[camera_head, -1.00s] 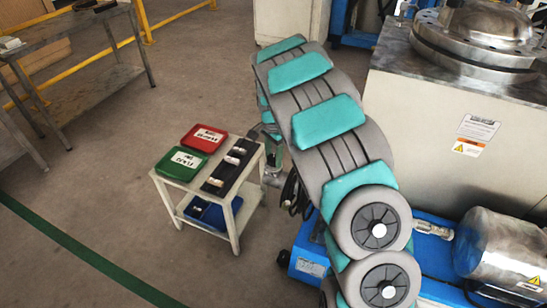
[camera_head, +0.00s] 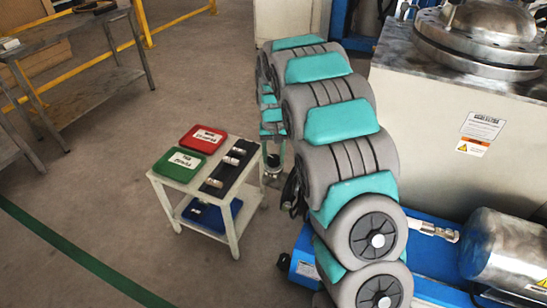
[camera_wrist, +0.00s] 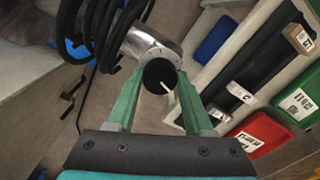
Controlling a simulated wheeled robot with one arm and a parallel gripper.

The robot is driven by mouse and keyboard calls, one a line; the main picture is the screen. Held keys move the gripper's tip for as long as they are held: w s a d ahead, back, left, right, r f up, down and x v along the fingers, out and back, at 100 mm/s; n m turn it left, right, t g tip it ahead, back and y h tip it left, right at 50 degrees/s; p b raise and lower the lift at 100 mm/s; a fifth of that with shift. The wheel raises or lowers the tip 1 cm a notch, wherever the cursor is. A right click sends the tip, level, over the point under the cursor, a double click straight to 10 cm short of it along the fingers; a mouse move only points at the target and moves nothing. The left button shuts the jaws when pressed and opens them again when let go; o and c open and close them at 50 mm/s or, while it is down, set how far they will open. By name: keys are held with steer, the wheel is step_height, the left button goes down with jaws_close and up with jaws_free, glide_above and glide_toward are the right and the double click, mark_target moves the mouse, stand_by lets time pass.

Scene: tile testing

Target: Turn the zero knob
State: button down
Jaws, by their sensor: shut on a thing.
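The zero knob (camera_wrist: 156,77) is a round black knob with a white pointer line, set on the end of a silver metal cylinder (camera_wrist: 148,44) in the wrist view. The pointer slants toward the lower right in that picture. My gripper (camera_wrist: 160,82) has its two green fingers on either side of the knob and is shut on it. In the head view my arm hides most of the gripper and the knob.
A small white cart (camera_head: 232,228) stands beside the arm with a red tray (camera_head: 203,138), a green tray (camera_head: 179,164), a black strip (camera_head: 235,160) with small pieces, and a blue bin (camera_head: 212,216) below. Black cables (camera_wrist: 98,30) hang near the cylinder. A large machine (camera_head: 440,110) stands right.

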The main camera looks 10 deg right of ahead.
mark_target(273, 158)
steer(key=shift+n, duration=1.7)
steer(key=shift+c, duration=1.4)
jaws_free()
step_height(273, 158, up, 7)
steer(key=shift+w+r+b, duration=0.1)
steer(key=shift+r+b, duration=0.1)
steer(key=shift+b, duration=0.1)
steer(key=shift+r, duration=0.25)
